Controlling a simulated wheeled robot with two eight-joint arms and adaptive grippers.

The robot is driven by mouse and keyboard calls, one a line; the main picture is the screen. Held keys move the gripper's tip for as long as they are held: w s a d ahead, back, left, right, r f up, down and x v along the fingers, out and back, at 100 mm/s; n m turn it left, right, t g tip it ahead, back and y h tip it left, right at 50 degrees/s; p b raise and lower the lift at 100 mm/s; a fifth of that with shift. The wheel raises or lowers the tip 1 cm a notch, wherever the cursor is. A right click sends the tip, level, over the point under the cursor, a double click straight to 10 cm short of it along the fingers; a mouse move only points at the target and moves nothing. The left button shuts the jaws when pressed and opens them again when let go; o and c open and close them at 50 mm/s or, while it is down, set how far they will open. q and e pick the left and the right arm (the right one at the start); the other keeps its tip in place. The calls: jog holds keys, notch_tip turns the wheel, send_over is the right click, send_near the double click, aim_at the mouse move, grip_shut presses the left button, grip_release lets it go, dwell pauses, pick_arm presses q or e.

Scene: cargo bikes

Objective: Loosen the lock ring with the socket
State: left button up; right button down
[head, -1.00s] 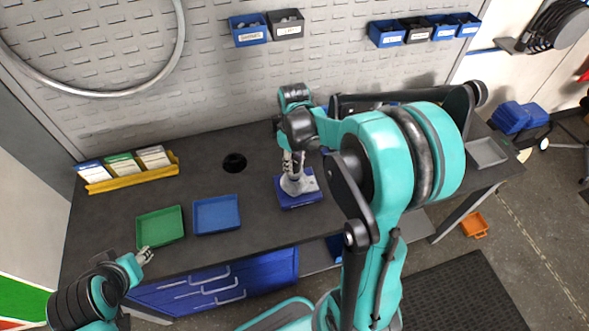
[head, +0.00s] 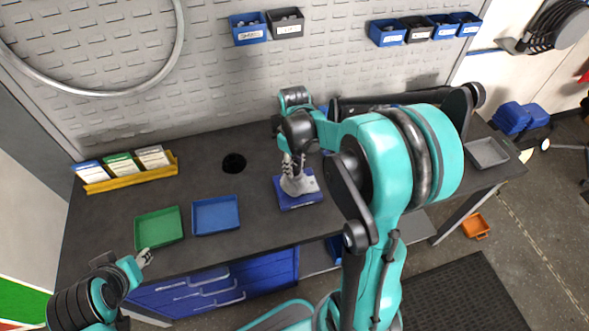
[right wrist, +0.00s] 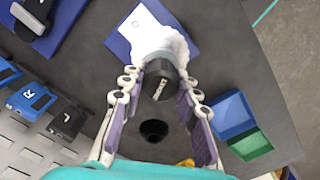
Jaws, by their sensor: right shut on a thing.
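My right gripper (head: 292,168) points down over a blue block (head: 299,203) on the bench. In the right wrist view, the fingers of the right gripper (right wrist: 160,95) are closed around a dark cylindrical tool with white lettering, apparently the socket (right wrist: 158,82). Its far end meets a pale, rounded part (right wrist: 158,42) on the blue block (right wrist: 118,47). The lock ring is not distinguishable; the tool hides that area. My left gripper (head: 144,258) is near the bench's front left edge, too small to read.
A green tray (head: 159,229) and a blue tray (head: 216,215) lie at the left. A dark round item (head: 234,163) is on the bench behind them. A yellow rack (head: 130,180) stands at the back left. A grey tray (head: 486,153) is at the right end.

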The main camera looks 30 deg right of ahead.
jog(key=c, duration=2)
grip_release()
jog(key=shift+c, duration=0.2)
grip_shut()
jog(key=n, duration=0.5)
jog(key=shift+f+n+b, duration=0.1)
jog(key=shift+n+b, duration=0.25)
jog(key=shift+n, duration=0.35)
